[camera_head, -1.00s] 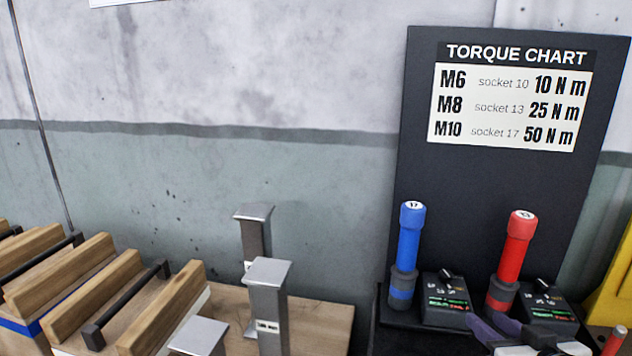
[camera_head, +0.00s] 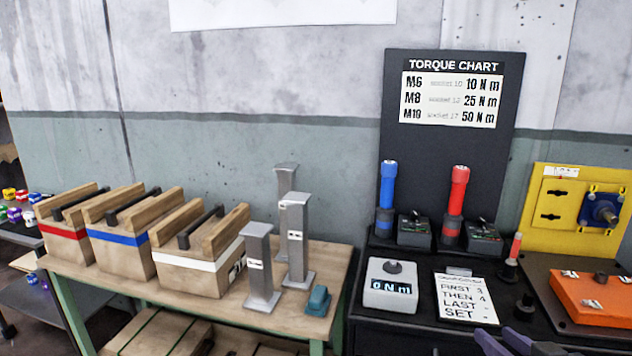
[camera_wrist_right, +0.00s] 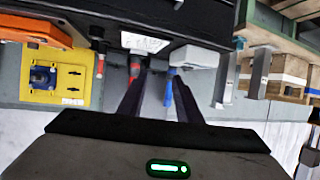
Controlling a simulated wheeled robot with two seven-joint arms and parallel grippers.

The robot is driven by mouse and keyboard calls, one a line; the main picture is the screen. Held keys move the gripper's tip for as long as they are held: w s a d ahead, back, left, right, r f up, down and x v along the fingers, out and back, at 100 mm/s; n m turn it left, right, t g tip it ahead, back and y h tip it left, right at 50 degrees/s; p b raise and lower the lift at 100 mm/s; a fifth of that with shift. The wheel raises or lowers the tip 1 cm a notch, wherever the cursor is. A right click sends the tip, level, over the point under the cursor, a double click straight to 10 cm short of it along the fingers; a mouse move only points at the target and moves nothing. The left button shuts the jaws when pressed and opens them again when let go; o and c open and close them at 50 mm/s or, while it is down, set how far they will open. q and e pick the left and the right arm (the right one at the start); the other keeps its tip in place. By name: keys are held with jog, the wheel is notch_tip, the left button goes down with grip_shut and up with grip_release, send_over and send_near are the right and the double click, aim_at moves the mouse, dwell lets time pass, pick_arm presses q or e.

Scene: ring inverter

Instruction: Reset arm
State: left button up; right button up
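My right gripper (camera_head: 505,341) shows only by its dark fingers at the bottom edge of the head view, in front of the black bench. In the right wrist view the two fingers of this gripper (camera_wrist_right: 160,82) stand apart with nothing held between them. The red driver (camera_head: 458,190) and blue driver (camera_head: 387,186) stand upright on the bench, apart from the gripper. They also appear beyond the fingers in the wrist view, the red one (camera_wrist_right: 135,70) and the blue one (camera_wrist_right: 168,92). My left gripper is not in view.
A grey torque display (camera_head: 390,290), a note card (camera_head: 466,299), a small red-topped tool (camera_head: 514,248), an orange box (camera_head: 590,300) and a yellow panel (camera_head: 540,212) occupy the bench. Wooden crates (camera_head: 200,265) and metal posts (camera_head: 262,275) stand on the left table (camera_head: 330,268).

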jog(key=s+a+f+n+g+y, duration=0.15)
jog(key=s+a+f, duration=0.3)
jog(key=f, duration=0.55)
jog(key=s+a+f+g, duration=0.25)
jog(key=s+f, duration=0.25)
jog(key=f, duration=0.5)
jog(key=s+a+f, duration=0.3)
jog(key=s+f, duration=0.2)
jog(key=s, duration=0.1)
jog(key=s+a+f+y, duration=0.1)
jog(key=s+a+f, duration=0.3)
jog(key=s+f, duration=0.1)
jog(key=shift+s+a+f+n+g, duration=0.25)
jog(key=shift+s+n+g, duration=0.15)
jog(key=shift+s, duration=0.5)
jog(key=shift+d, duration=0.1)
